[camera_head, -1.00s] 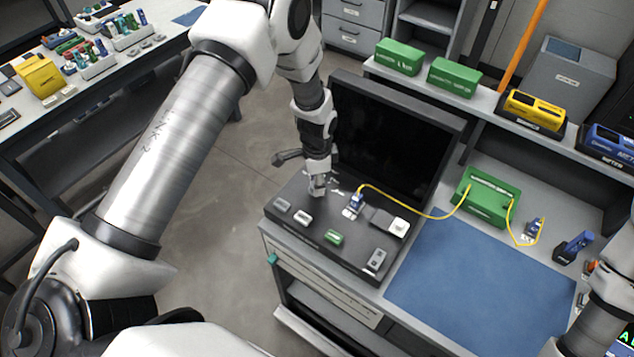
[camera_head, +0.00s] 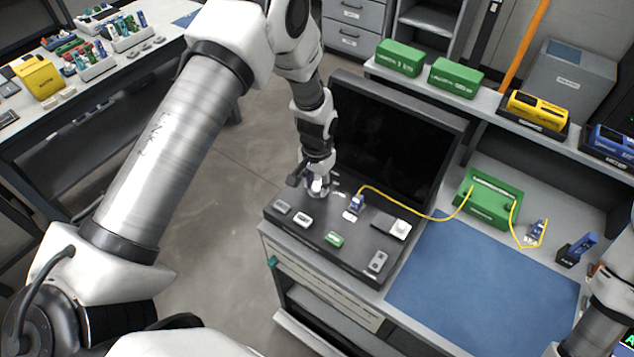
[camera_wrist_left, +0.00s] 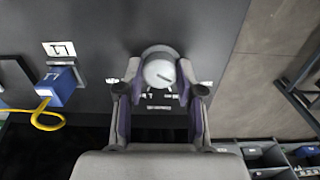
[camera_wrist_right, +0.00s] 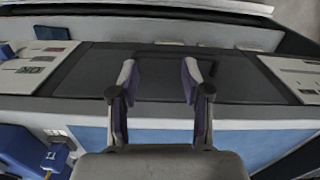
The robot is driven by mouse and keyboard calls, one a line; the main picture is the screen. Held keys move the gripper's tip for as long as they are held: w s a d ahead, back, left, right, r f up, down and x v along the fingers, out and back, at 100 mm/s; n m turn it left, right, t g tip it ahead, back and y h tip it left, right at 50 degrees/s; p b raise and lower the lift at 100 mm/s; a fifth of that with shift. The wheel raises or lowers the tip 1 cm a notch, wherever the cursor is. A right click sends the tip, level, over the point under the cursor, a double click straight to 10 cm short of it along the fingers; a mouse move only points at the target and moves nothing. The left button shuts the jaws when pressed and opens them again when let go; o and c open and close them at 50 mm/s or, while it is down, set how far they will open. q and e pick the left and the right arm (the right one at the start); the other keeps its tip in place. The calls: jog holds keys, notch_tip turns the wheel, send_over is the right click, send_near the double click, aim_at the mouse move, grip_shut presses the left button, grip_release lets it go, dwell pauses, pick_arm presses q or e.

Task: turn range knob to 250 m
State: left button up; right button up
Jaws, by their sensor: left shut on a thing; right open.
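The range knob (camera_wrist_left: 160,72) is a round light-grey dial with a dark pointer line, set on the dark panel of the tester (camera_head: 285,228). In the left wrist view the pointer slants toward the lower right, and small labels sit beside and below the knob. My left gripper (camera_wrist_left: 158,88) is shut on the knob, one finger on each side; it also shows in the head view (camera_head: 318,190). The fingers hide parts of the markings. My right gripper (camera_wrist_right: 158,75) is open and empty, over the bench.
A blue connector (camera_head: 356,203) with a yellow cable stands close to the knob and leads to a green box (camera_head: 488,198). Grey, white and green buttons sit on the panel front. A blue mat (camera_head: 480,275) lies clear to the right.

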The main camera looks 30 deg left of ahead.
aim_at(317, 186)
pick_arm(q)
jog(key=shift+s+f, duration=0.15)
dwell(0.3)
jog(key=o, duration=1.2)
jog(key=shift+c, duration=0.2)
jog(key=shift+w+r, duration=0.2)
jog(key=shift+r, duration=0.35)
notch_tip(317, 186, up, 11)
jog(key=shift+s, duration=0.1)
